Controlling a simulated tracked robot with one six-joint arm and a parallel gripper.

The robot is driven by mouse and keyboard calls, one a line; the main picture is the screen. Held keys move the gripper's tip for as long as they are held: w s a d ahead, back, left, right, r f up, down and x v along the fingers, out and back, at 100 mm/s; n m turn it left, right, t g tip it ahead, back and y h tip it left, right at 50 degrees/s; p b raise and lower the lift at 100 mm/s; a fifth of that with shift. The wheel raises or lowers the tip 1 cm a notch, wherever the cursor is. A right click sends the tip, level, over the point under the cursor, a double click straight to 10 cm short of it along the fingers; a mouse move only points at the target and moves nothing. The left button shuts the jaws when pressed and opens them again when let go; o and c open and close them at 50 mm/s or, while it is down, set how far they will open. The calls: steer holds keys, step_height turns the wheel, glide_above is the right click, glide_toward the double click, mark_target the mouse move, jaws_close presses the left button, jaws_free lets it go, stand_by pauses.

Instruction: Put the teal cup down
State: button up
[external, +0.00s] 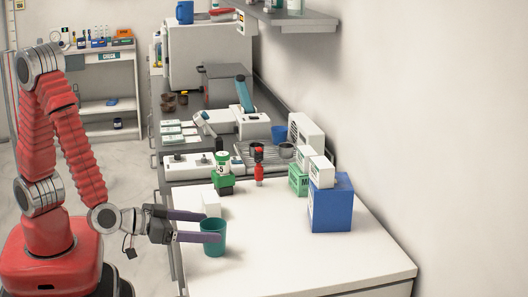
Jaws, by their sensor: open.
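The teal cup (214,241) stands upright on the white counter top (310,262), near its left edge. My gripper (212,226) reaches in from the left, with its two purple-grey fingers level and spread apart. One finger lies on the far side of the cup and the other crosses in front of its near side by the rim. The jaws are open around the cup; whether a finger touches it cannot be told. The cup's inside is mostly hidden.
A white box (210,204) stands just behind the cup. Further back are a green block (222,184), a red bottle (259,172), a green box (299,180) and a large blue box (331,205). The counter's front right is clear. The wall bounds the right.

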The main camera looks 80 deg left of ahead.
mark_target(213, 227)
steer(key=shift+x, duration=1.7)
steer(key=shift+c, duration=0.4)
steer(key=c, duration=1.1)
steer(key=shift+r, duration=0.1)
steer(key=shift+c, duration=0.2)
step_height(213, 227, up, 10)
